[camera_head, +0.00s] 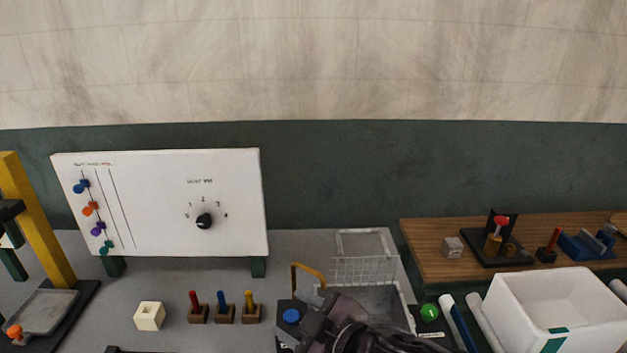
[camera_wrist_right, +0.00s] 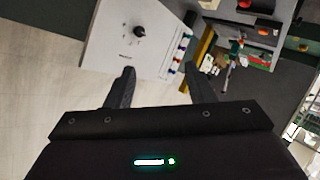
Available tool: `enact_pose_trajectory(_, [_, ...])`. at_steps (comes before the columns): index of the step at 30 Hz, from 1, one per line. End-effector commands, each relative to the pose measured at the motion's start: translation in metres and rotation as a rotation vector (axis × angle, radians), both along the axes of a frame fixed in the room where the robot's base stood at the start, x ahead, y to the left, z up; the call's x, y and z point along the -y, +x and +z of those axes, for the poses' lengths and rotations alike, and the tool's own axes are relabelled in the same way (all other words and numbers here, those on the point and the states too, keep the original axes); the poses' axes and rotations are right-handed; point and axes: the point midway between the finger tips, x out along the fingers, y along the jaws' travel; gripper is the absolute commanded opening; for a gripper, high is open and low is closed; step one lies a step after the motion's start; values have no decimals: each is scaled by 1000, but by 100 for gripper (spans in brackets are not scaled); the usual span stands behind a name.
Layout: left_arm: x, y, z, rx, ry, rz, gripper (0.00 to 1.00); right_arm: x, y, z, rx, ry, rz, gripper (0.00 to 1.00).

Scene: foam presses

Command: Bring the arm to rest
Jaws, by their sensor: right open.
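My right gripper (camera_head: 318,318) is in the head view at the bottom centre, in front of the wire basket (camera_head: 362,268) and beside a blue button (camera_head: 291,316). In the right wrist view its two dark fingers (camera_wrist_right: 160,88) stand apart with nothing between them, so it is open and empty. The wrist view looks over the white panel (camera_wrist_right: 130,45) with its black dial. My right arm hides part of the basket and the box under the blue button. My left gripper is not in view.
The white panel (camera_head: 160,200) stands at the left back. A cream block (camera_head: 149,316) and three coloured levers (camera_head: 223,308) are on the grey table. A yellow-framed press (camera_head: 40,225) is at far left. A white bin (camera_head: 555,310) and wooden shelf (camera_head: 430,250) are at right.

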Motion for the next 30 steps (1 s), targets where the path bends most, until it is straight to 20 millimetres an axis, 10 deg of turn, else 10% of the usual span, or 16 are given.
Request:
enact_pose_trajectory(6, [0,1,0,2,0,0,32,89,-2,-59,-300,31,-438,49])
enact_pose_trajectory(15, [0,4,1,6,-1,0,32,183,-70,-142,-713,-43,-792,49])
enact_pose_trajectory(22, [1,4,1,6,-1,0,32,223,-132,-179,-961,-94,-941,49])
enact_pose_trajectory(30, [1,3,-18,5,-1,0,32,218,-111,-286,-977,-114,-931,49])
